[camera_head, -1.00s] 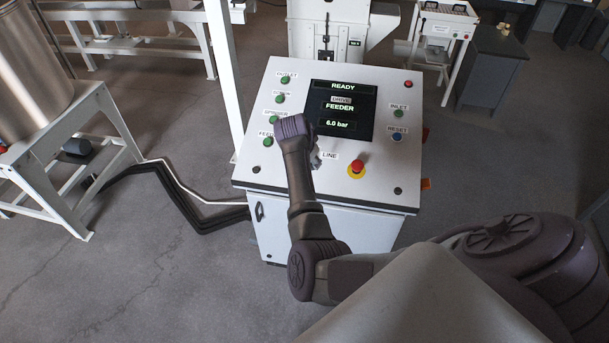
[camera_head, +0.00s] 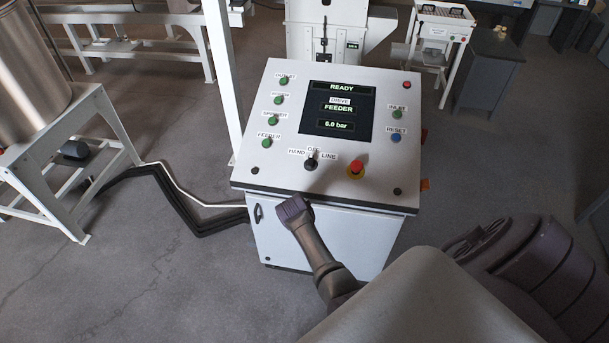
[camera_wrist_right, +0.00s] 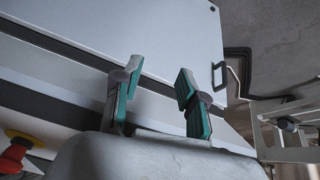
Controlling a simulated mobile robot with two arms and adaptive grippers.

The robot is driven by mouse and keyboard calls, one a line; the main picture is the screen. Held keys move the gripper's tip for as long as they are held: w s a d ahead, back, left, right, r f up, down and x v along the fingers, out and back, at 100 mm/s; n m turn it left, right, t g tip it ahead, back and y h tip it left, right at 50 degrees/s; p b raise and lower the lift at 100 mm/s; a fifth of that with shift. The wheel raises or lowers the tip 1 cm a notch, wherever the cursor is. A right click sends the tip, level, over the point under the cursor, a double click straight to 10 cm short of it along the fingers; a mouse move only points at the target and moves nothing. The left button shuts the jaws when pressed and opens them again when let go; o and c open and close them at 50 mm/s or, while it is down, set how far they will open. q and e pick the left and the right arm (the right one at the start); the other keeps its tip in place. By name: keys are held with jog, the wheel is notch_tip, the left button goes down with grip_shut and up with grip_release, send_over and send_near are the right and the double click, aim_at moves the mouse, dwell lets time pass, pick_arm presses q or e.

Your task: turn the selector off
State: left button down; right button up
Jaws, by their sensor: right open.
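The selector (camera_head: 311,163) is a black knob on the sloped panel of the control cabinet, among the labels HAND, OFF and LINE. Its handle seems to stand upright, towards OFF, though it is small in the picture. My right arm's end (camera_head: 294,208) is in front of the panel's lower edge, below the selector and apart from it. Its fingers are hidden in the head view. In the right wrist view my right gripper (camera_wrist_right: 155,88) is open and empty, near the panel's edge. My left gripper is not in view.
A red emergency stop (camera_head: 357,168) on a yellow ring sits right of the selector. Green buttons (camera_head: 267,142) line the panel's left side. The screen (camera_head: 338,108) reads READY, FEEDER, 6.0 bar. The cabinet door has a handle (camera_head: 259,213). A steel tank (camera_head: 32,70) stands at left.

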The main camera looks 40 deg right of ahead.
jog(key=s+a+f+n+y, duration=0.1)
jog(key=s+a+f+n, duration=0.2)
jog(key=s+f, duration=0.4)
notch_tip(320, 180, down, 2)
jog(key=shift+a+f, duration=0.2)
jog(key=shift+a, duration=0.4)
jog(key=shift+w, duration=0.1)
jog(key=s+a+f+n+g+y+b, duration=0.15)
jog(key=s+a+f+n, duration=0.3)
jog(key=s+f, duration=0.9)
jog(key=s+a+f+n+y, duration=0.1)
jog(key=s+a+f, duration=0.1)
jog(key=s, duration=1)
jog(key=s+a+f+n+g, duration=0.1)
jog(key=s+f, duration=0.2)
jog(key=s, duration=0.9)
jog(key=shift+s+a+f+n+y+b, duration=0.3)
jog(key=shift+a+f+n+y+b, duration=0.05)
jog(key=shift+b, duration=0.1)
